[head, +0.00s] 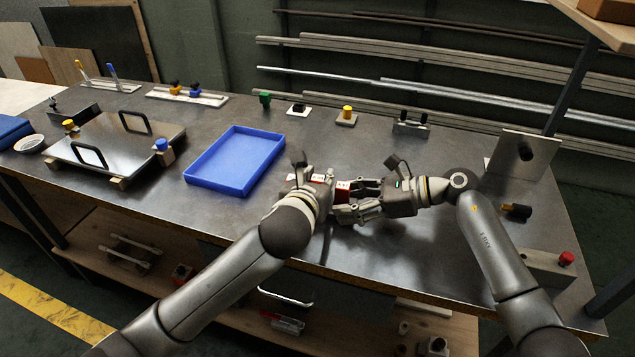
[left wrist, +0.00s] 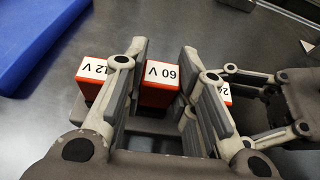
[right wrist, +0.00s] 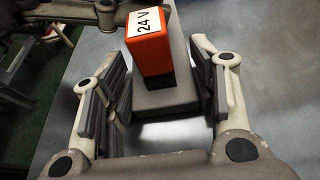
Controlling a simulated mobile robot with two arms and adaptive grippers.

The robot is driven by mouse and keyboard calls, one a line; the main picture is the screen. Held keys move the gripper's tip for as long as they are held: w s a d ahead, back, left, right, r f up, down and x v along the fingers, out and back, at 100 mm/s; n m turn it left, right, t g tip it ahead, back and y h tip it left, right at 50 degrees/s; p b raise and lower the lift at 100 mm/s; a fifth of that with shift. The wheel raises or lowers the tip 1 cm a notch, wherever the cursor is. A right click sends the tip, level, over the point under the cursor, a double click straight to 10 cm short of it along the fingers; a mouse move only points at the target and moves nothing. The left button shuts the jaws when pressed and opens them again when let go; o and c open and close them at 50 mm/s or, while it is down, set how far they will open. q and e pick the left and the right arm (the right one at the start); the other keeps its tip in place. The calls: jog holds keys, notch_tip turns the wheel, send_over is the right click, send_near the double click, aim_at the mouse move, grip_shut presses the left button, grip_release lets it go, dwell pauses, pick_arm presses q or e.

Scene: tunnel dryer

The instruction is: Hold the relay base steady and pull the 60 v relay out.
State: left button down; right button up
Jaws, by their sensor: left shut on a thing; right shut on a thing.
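The 60 V relay (left wrist: 160,85), an orange-red block with a white label, stands between the fingers of my left gripper (head: 314,186), which is shut on it. The orange 12 V relay (left wrist: 92,72) stands to its left in the left wrist view. The 24 V relay (right wrist: 148,45) stands at the near end of the row in the right wrist view. The relays' grey base (right wrist: 165,102) lies between the fingers of my right gripper (head: 352,198), which is shut on it. In the head view the grippers hide most of the base.
A blue tray (head: 190,178) lies just left of the grippers on the metal table (head: 300,262). A lidded plate with two black handles (head: 92,154) is farther left. Several knobs on small plates line the back. An upright plate (head: 540,150) stands at the right.

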aim_at(317, 179)
pick_arm(q)
jog(key=shift+r, duration=0.3)
dwell(0.4)
jog(key=shift+r, duration=0.65)
jog(key=shift+r, duration=2.35)
pick_arm(e)
jog(key=o, duration=1.2)
jog(key=shift+d, duration=0.1)
